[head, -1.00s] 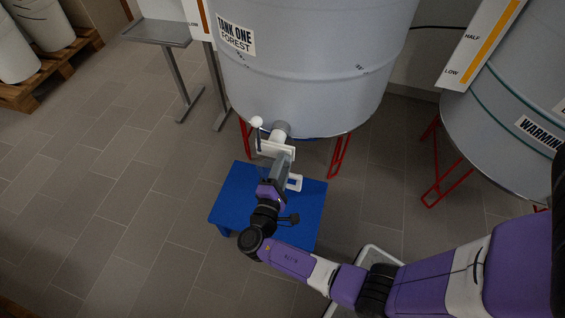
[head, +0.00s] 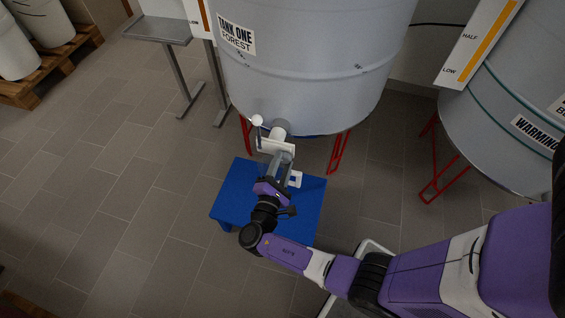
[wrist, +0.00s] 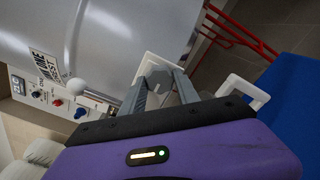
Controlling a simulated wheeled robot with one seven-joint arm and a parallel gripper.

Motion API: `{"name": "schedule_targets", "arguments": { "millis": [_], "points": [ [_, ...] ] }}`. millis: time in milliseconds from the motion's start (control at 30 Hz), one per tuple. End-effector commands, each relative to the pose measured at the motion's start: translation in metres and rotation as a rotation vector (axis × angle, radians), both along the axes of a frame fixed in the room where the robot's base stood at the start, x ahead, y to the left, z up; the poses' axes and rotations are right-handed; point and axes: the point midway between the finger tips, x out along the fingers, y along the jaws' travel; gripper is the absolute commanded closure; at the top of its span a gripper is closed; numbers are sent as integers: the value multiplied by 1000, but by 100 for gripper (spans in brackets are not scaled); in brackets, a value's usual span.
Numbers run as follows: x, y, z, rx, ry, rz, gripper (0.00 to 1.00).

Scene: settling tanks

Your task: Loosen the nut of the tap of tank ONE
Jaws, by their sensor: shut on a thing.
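Tank ONE (head: 310,75) is a large grey-blue drum with a "TANK ONE FOREST" label. Its tap (head: 281,129) juts from the lower front and has a white ball-ended lever (head: 257,120). The ball also shows in the wrist view (wrist: 94,87). A white flat piece (head: 270,147) is at the tap's outer end. In the wrist view a grey, many-sided nut (wrist: 158,79) sits before a white piece. My gripper (head: 282,158) is shut on the nut; its two fingers flank it in the wrist view (wrist: 160,84). The fingertips' contact is partly hidden.
A blue stool (head: 232,200) stands below the tap. A white loop (wrist: 255,95) shows right of my fingers. Red legs (head: 338,152) carry the tank. A second tank (head: 500,105) is at right and a grey stand (head: 160,30) at left.

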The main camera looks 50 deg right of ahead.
Motion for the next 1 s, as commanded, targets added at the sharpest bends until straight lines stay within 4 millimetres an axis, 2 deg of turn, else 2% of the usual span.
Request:
{"name": "schedule_targets", "arguments": {
  "millis": [133, 167, 267, 667, 1000],
  "points": [
    [0, 1, -1, 0, 3, 3, 100],
    [0, 1, -1, 0, 3, 3, 59],
    [0, 1, -1, 1, 3, 2, 41],
    [-2, 6, 0, 1, 0, 3, 41],
    [-19, 56, 0, 0, 1, 6, 41]
  ]
}}
